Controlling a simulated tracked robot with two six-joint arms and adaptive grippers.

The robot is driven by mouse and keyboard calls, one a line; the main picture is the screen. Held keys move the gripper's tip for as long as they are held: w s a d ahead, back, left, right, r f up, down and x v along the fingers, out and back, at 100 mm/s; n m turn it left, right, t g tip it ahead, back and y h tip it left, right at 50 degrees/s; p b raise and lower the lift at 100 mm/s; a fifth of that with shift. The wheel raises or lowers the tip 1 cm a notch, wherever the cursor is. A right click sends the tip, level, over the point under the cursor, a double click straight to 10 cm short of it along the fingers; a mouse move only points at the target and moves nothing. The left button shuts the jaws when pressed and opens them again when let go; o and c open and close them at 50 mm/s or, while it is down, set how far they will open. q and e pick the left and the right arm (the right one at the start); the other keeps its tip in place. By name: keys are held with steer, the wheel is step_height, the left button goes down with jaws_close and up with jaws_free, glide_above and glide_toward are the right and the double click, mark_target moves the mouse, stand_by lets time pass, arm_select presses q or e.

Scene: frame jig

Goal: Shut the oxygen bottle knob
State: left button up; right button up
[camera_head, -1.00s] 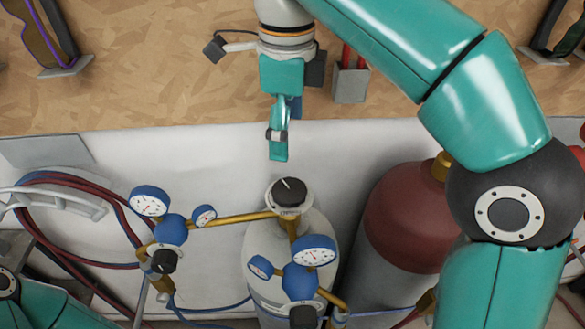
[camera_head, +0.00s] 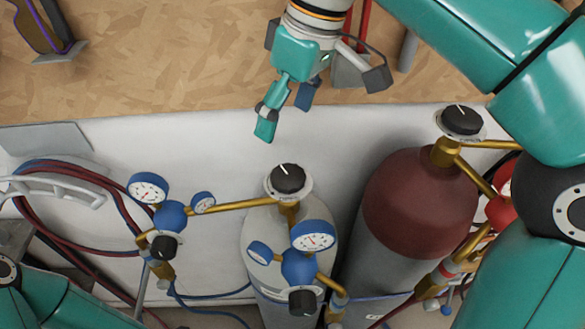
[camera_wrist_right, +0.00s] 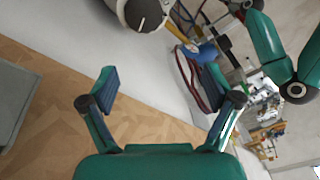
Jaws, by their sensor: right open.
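The oxygen bottle, which I take to be the pale grey cylinder (camera_head: 262,235) with blue gauges, stands at the centre of the head view. Its black knob (camera_head: 288,179) with a white pointer line sits on top, and it shows at the top edge of the wrist view (camera_wrist_right: 147,12). My right gripper (camera_head: 287,112) is open and empty, above and behind the knob and apart from it. In the wrist view its two fingers are spread (camera_wrist_right: 160,84) with nothing between them. My left gripper is out of view; part of my left arm shows at the lower left.
A dark red bottle (camera_head: 420,205) with its own black knob (camera_head: 461,121) stands right of the grey one. Blue-rimmed gauges (camera_head: 148,188) and brass pipes jut out at left and in front. Red and blue hoses (camera_head: 75,170) hang at left. The white panel behind is clear.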

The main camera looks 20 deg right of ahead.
steer(key=s+d+r+n, duration=0.1)
steer(key=d+n, duration=0.1)
steer(key=n, duration=0.2)
steer(key=t+y, duration=0.1)
steer(key=t, duration=0.1)
glide_toward(290, 175)
steer(key=shift+g, duration=0.3)
steer(key=x, duration=0.8)
steer(key=shift+w+a+f+b, duration=0.15)
steer(key=shift+w+f+b, duration=0.15)
steer(key=shift+w+b, duration=0.1)
steer(key=c, duration=1.1)
steer(key=shift+c, duration=0.2)
